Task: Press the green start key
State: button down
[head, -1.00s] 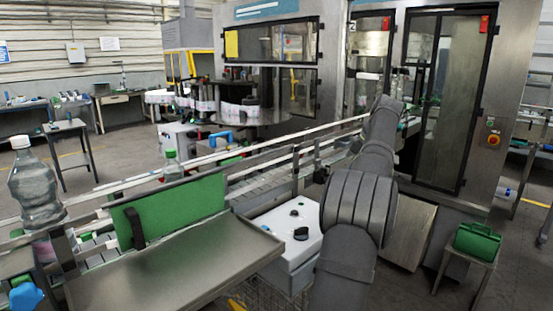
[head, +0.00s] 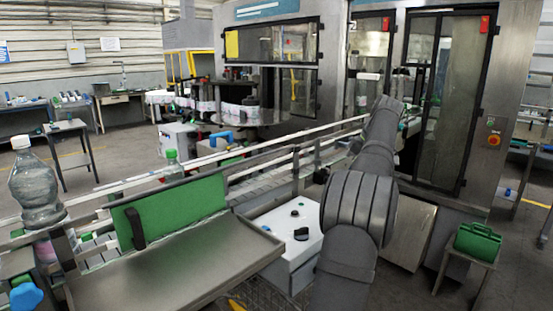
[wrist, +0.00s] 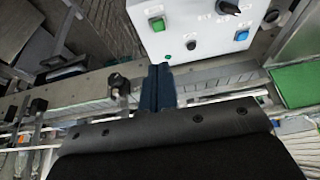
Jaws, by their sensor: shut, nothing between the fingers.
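In the wrist view, a pale control panel (wrist: 190,38) fills the upper middle. The green key lies above the fingertips and is not covered; the height gap is unclear. In the head view my gripper and the green key cannot be made out.
A conveyor (head: 275,165) runs past my arm. A white box with dark knobs (head: 287,220) stands beside it.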

dwell(0.4)
jog(key=w+a+f+t+h, duration=0.3)
jog(key=w+a+f+t, duration=0.1)
jog(key=a+f+t, duration=0.1)
jog(key=shift+w+a+f+m+t+h, duration=0.2)
jog(key=shift+f+m+t+h, duration=0.1)
jog(key=shift+t, duration=0.2)
dwell(0.4)
jog(key=shift+f, duration=4.4)
jog(key=shift+f, duration=0.1)
jog(key=shift+f, duration=0.3)
